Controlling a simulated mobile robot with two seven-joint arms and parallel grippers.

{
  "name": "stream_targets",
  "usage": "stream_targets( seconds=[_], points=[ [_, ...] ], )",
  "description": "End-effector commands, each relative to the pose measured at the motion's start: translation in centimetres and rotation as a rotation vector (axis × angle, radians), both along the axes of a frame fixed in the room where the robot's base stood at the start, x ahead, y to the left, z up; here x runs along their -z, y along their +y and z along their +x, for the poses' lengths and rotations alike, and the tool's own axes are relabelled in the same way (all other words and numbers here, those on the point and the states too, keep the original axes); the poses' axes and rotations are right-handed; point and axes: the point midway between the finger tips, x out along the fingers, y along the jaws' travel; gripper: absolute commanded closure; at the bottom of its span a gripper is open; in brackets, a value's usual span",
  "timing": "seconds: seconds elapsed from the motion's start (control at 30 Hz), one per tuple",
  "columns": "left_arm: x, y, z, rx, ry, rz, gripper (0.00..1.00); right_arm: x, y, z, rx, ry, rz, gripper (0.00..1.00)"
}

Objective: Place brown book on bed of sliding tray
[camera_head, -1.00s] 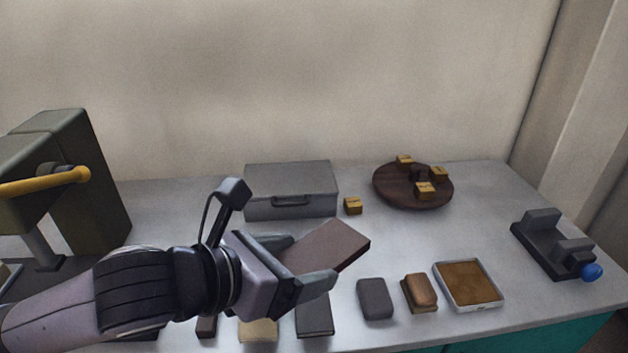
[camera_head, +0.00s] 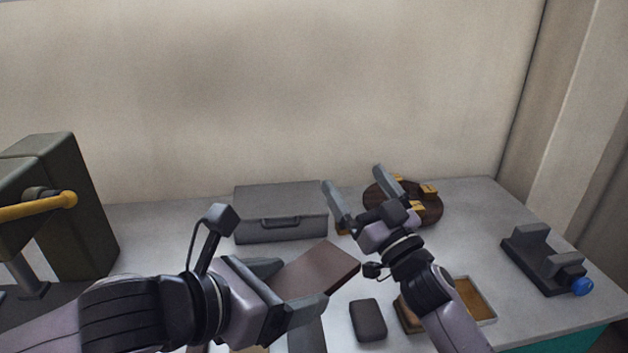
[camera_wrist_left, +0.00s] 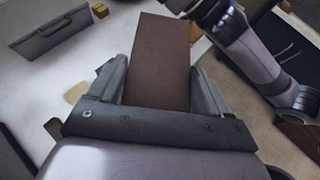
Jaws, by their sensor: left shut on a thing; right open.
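The brown book (camera_head: 318,270) is held tilted above the table in the head view. My left gripper (camera_head: 297,283) is shut on its near end. The book also shows in the left wrist view (camera_wrist_left: 160,62), between the two fingers of my left gripper (camera_wrist_left: 160,95). My right gripper (camera_head: 357,190) is open and empty, right of the book, in front of the round wooden turntable. On the left, a dark green machine with a yellow handle (camera_head: 45,205) stands on the table. Part of a tray-like surface (camera_head: 30,305) shows at its base, but I cannot tell whether it is the sliding tray.
A grey case (camera_head: 281,212) stands at the back. The turntable (camera_head: 430,212) carries several yellow blocks. A dark grey block (camera_head: 368,320), a brown-filled tray (camera_head: 477,300) and a dark fixture with a blue knob (camera_head: 545,258) are at the right. My left arm covers the table's front left.

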Motion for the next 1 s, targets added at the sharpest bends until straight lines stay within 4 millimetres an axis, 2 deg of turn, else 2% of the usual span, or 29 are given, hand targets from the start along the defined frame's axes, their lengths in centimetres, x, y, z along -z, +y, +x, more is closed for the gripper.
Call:
stream_targets(
  seconds=[0.03,0.2,0.6,0.8,0.9,1.0],
  points=[
    [-0.1,0.0,0.0,0.000,-0.002,-0.001,0.57,-2.3,1.0,0.3,-0.029,-0.044,-0.004,0.00],
    [-0.1,0.0,0.0,0.000,-0.002,-0.001,0.57,-8.5,4.0,0.6,-0.131,-0.163,-0.031,0.00],
    [-0.1,0.0,0.0,0.000,-0.002,-0.001,0.57,-21.5,10.7,-1.5,-0.351,-0.386,-0.187,0.00],
    [-0.1,0.0,0.0,0.000,-0.002,-0.001,0.57,-26.5,14.1,-4.0,-0.455,-0.470,-0.328,0.00],
    [-0.1,0.0,0.0,0.000,-0.002,-0.001,0.57,-27.7,16.1,-5.9,-0.524,-0.505,-0.439,0.00],
    [-0.1,0.0,0.0,0.000,-0.002,-0.001,0.57,-27.4,18.4,-8.2,-0.618,-0.530,-0.594,0.00]
  ],
)
